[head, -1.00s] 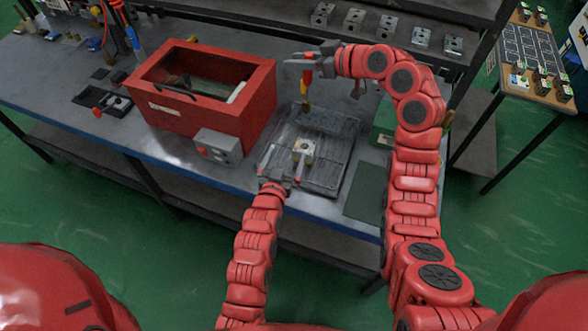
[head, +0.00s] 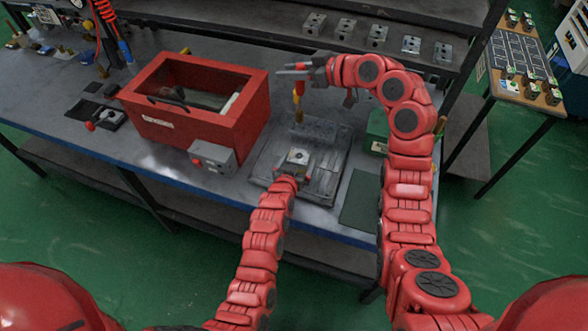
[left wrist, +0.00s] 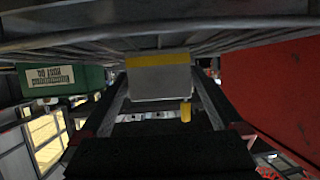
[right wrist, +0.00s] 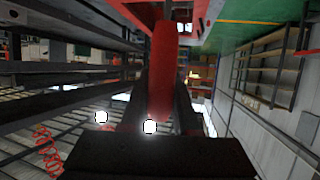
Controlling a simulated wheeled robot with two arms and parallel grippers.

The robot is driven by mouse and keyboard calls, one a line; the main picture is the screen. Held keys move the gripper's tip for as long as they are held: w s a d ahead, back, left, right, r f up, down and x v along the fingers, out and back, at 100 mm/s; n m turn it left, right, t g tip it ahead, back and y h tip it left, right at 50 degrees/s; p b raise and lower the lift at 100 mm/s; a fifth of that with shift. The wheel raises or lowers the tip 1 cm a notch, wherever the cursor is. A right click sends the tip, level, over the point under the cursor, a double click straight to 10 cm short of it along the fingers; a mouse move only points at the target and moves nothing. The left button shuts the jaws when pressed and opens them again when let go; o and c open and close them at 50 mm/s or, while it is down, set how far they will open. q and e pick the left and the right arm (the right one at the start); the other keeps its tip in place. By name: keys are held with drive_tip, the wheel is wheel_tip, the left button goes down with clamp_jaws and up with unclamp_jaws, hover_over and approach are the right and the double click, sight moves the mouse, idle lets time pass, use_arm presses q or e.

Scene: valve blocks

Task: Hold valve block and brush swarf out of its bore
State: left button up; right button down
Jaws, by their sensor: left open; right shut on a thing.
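The pale grey valve block (head: 298,157) sits on the grey tray (head: 325,182), its dark bore facing up. My left gripper (head: 294,168) is at the block's near side. In the left wrist view, the block (left wrist: 158,78), with a yellow strip along one edge, lies between its open fingers (left wrist: 160,100). Contact cannot be told. My right gripper (head: 299,72) is shut on the brush (head: 298,98), which has a red handle, a yellow part and a brown tip. It hangs upright above the tray, behind and apart from the block. The red handle (right wrist: 163,70) fills the right wrist view's middle.
A red open-topped cabinet (head: 190,125) with a grey switch box (head: 213,157) stands left of the tray. A green box (head: 378,130) and a dark green mat (head: 358,205) are on the right. Several similar blocks (head: 345,28) stand on the back shelf.

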use_arm(q)
drive_tip(key=shift+x, duration=0.95)
drive_tip(key=shift+c, duration=0.3)
clamp_jaws()
use_arm(e)
wheel_tip(320, 180, down, 14)
drive_tip(key=m+t+h, duration=0.2)
drive_tip(key=m+t, duration=0.1)
drive_tip(key=shift+w+d+r, duration=0.25)
